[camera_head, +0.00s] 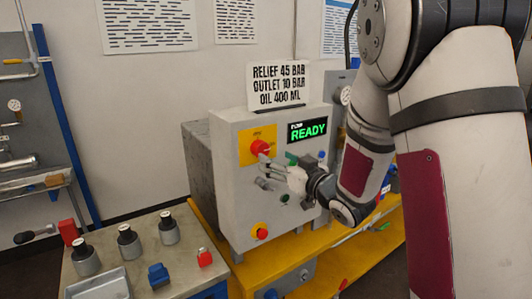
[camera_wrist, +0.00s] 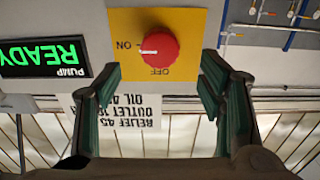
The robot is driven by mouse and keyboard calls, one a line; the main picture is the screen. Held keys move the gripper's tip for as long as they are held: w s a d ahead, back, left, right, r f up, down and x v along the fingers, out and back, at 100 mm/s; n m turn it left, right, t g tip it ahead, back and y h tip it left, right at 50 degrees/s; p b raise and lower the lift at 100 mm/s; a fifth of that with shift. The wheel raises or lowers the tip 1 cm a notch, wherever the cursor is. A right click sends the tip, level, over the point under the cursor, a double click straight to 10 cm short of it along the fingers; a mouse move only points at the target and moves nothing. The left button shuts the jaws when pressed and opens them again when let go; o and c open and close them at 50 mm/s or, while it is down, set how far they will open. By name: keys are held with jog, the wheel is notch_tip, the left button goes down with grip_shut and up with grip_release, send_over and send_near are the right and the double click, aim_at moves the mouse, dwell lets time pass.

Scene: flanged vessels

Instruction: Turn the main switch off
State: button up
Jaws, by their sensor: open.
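The main switch is a round red knob (camera_head: 260,147) on a yellow plate (camera_head: 245,156) on the front of a grey control box (camera_head: 228,196). In the upside-down wrist view the red knob (camera_wrist: 158,46) has a white mark pointing left toward ON; OFF is printed below the knob on the yellow plate (camera_wrist: 190,22). My gripper (camera_head: 258,171) is just in front of the box, close to the knob. In the wrist view my gripper (camera_wrist: 160,79) is open and empty, its fingers either side of the knob's line but apart from it.
A green READY display (camera_head: 308,132) sits right of the switch. A sign (camera_head: 279,83) stands on the box. Another red knob (camera_head: 262,233) is low on the front. A bench (camera_head: 135,270) at left holds several small parts. My arm covers the right side.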

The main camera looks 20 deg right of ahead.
aim_at(263, 151)
jog(key=shift+x, duration=3.15)
jog(key=c, duration=1.2)
